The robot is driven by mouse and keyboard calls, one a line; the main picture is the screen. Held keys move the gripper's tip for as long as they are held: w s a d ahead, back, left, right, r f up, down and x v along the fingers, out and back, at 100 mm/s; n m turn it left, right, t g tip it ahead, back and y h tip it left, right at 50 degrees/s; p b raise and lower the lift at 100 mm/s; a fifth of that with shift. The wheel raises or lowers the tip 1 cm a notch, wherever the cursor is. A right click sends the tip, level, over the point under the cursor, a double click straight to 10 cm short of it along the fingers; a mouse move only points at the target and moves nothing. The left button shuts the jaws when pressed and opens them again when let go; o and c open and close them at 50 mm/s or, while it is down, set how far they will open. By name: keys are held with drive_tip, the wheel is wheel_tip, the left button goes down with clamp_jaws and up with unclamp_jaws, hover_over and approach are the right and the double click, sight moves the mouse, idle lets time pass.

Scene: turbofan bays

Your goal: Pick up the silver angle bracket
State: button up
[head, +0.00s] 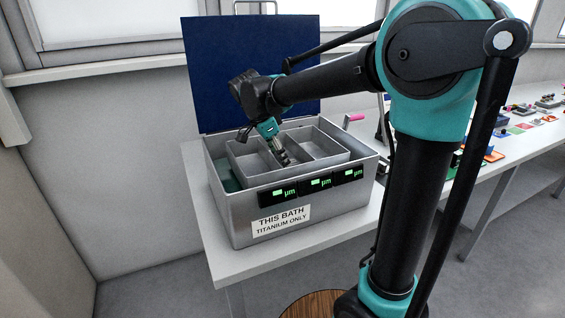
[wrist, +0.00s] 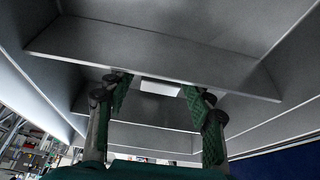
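My gripper (head: 281,157) reaches down into the grey divided tray (head: 335,161) inside the metal bath. In the wrist view my gripper (wrist: 157,90) has its two green-padded fingers apart. A small pale flat piece, which looks like the silver angle bracket (wrist: 160,87), shows between the fingertips, close to a grey divider wall. Its full shape is hidden, and I cannot tell whether either finger touches it. In the head view the bracket cannot be made out behind the gripper and tray walls.
The bath (head: 240,215) has a raised blue lid (head: 225,75), a label reading "THIS BATH TITANIUM ONLY" (head: 281,221) and green displays (head: 312,187). Tray walls and dividers surround my gripper closely. A pink-handled part (head: 354,118) sticks up at the right rim. Benches with small parts (head: 520,127) stand at right.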

clamp_jaws()
drive_tip(key=shift+r, duration=0.15)
